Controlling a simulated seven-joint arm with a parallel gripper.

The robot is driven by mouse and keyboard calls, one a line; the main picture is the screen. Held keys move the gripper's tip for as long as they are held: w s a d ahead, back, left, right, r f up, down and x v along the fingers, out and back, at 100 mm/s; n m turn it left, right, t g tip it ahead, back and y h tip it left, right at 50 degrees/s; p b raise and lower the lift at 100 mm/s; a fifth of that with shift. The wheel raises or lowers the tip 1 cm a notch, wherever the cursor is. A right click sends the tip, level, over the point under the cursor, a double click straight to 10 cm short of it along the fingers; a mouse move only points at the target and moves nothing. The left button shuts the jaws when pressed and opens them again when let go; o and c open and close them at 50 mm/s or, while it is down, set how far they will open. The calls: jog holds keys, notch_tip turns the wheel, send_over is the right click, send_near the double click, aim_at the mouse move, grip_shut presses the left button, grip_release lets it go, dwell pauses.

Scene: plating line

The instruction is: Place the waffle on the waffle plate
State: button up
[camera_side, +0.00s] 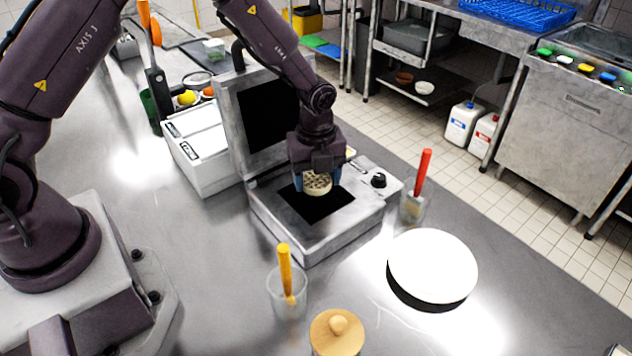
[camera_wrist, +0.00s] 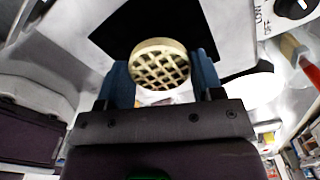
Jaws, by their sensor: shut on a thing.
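The waffle (camera_side: 318,183) is small, round and pale with a grid pattern. My gripper (camera_side: 317,182) is shut on it, above the dark plate of the open waffle iron (camera_side: 300,241). In the wrist view the waffle (camera_wrist: 160,66) sits tilted between the two blue fingers of my gripper (camera_wrist: 160,78). I cannot tell how high it is above the iron. A white round plate (camera_side: 433,262) lies empty on the steel table to the right of the iron, its edge also showing in the wrist view (camera_wrist: 258,84).
A glass with a yellow-handled tool (camera_side: 286,285) and a wooden-lidded jar (camera_side: 337,333) stand at the front. The iron's lid (camera_side: 238,95) stands raised behind my gripper.

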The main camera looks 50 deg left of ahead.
jog(key=shift+f, duration=0.85)
jog(key=shift+f, duration=0.15)
jog(key=o, duration=0.7)
jog(key=shift+c, duration=0.2)
